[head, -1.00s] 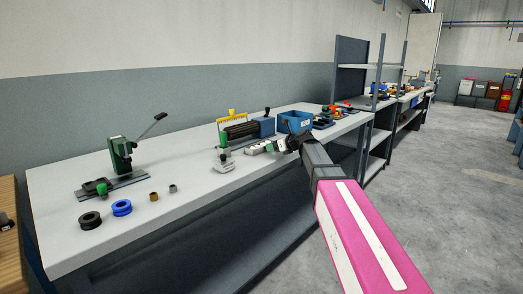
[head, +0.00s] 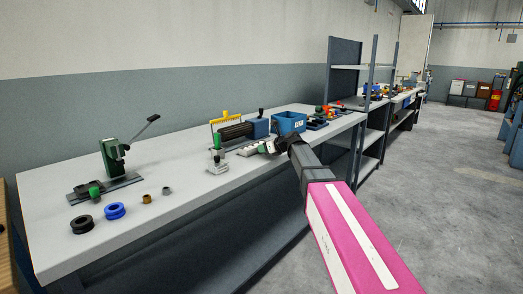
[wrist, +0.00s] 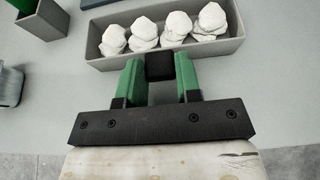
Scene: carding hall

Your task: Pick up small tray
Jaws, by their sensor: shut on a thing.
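The small tray (wrist: 222,47) is a shallow grey box holding several white lumps in a row. It lies on the workbench and also shows in the head view (head: 247,152), partly hidden by my gripper. My gripper (wrist: 160,68) is at the tray's near long side, its green fingers on either side of a black block (wrist: 160,66) at the middle of that side. The jaws are shut on this block, which looks like the tray's handle. My gripper also shows in the head view (head: 270,147). I cannot tell whether the tray is clear of the bench top.
On the workbench (head: 170,185), a blue bin (head: 289,123) and a black roller (head: 235,131) stand behind the tray. A green lever press (head: 112,158) and several rings are farther left. The bench's front edge is close.

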